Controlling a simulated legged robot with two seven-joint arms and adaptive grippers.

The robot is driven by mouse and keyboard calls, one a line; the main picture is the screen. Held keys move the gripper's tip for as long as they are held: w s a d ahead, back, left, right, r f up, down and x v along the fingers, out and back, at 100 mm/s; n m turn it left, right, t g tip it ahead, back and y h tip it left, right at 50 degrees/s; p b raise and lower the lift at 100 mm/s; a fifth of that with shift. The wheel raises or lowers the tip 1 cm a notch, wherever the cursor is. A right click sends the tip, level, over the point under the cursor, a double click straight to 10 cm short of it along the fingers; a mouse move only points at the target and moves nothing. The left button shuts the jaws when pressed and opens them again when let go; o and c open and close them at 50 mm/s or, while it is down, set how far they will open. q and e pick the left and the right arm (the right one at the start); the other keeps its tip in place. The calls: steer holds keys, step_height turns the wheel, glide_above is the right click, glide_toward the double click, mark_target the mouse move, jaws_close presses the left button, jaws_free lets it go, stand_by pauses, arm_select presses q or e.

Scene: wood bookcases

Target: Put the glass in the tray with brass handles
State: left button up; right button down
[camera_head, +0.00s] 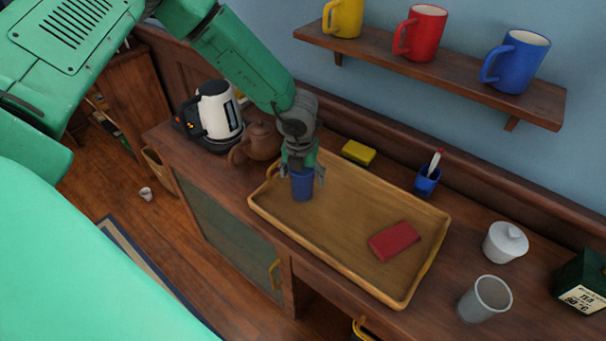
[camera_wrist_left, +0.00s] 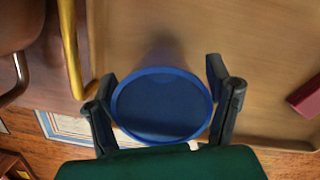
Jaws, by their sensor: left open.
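The wooden tray with brass handles (camera_head: 330,244) lies on the sideboard. One brass handle also shows in the left wrist view (camera_wrist_left: 69,45). A blue tumbler-like glass (camera_head: 302,188) stands upright in the left part of the tray. My left gripper (camera_head: 303,174) is above it with open fingers on either side of its rim. In the left wrist view the round blue rim (camera_wrist_left: 162,105) sits between the fingers, with small gaps. A grey, translucent-looking cup (camera_head: 485,299) stands on the sideboard right of the tray. My right gripper is not in view.
A dark red block (camera_head: 394,241) lies in the tray's right part. A brown teapot (camera_head: 259,141) and a kettle (camera_head: 213,112) stand left. A yellow sponge (camera_head: 358,153), blue pen holder (camera_head: 427,182) and white lidded jar (camera_head: 505,242) stand around the tray. Mugs sit on the shelf (camera_head: 440,75).

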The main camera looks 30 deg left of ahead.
arm_select(q)
step_height(320, 180, up, 12)
steer(key=s, duration=0.1)
steer(key=shift+s+d, duration=0.3)
steer(key=shift+s, duration=0.05)
steer(key=shift+f, duration=0.2)
